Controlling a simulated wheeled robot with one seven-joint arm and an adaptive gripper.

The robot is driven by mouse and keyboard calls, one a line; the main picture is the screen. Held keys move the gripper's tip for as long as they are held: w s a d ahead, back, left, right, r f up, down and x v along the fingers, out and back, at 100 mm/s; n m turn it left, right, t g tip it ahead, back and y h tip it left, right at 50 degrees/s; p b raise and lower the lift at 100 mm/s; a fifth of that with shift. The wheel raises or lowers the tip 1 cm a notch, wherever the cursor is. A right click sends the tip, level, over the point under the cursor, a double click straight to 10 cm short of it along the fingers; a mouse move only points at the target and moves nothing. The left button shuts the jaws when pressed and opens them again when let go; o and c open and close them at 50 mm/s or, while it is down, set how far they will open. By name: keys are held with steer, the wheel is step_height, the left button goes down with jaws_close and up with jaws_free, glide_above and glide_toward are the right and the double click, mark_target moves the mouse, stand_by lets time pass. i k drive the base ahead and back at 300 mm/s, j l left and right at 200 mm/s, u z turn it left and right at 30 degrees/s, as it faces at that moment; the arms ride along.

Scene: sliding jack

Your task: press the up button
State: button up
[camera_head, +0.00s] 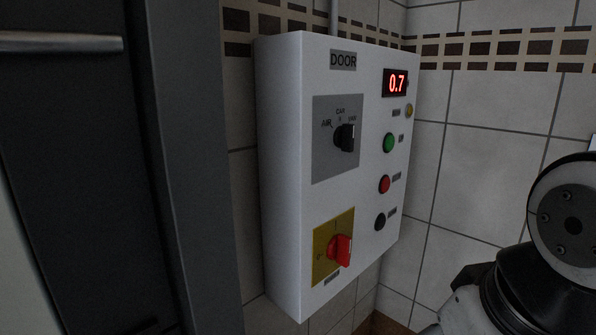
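A white control box (283,180) labelled DOOR hangs on the tiled wall in the middle of the head view. Its right column has a red display (396,83) reading 0.7, a small yellow lamp (409,111), a green button (389,143), a red button (384,184) and a black button (380,222). The small labels beside them are too blurred to read for certain, so I cannot tell which is the up button by its text. Part of my arm shows at the lower right, apart from the box. My gripper is outside the view.
The box also carries a black selector knob (345,138) on a grey plate and a red rotary switch (340,250) on a yellow plate. A dark door or cabinet with a metal handle (60,42) stands at the left. Space before the box looks clear.

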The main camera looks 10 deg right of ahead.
mark_target(390, 140)
steer(key=l+u, duration=0.35)
steer(key=i+l+u, duration=0.1)
steer(key=u, duration=0.2)
steer(key=l+u, duration=0.35)
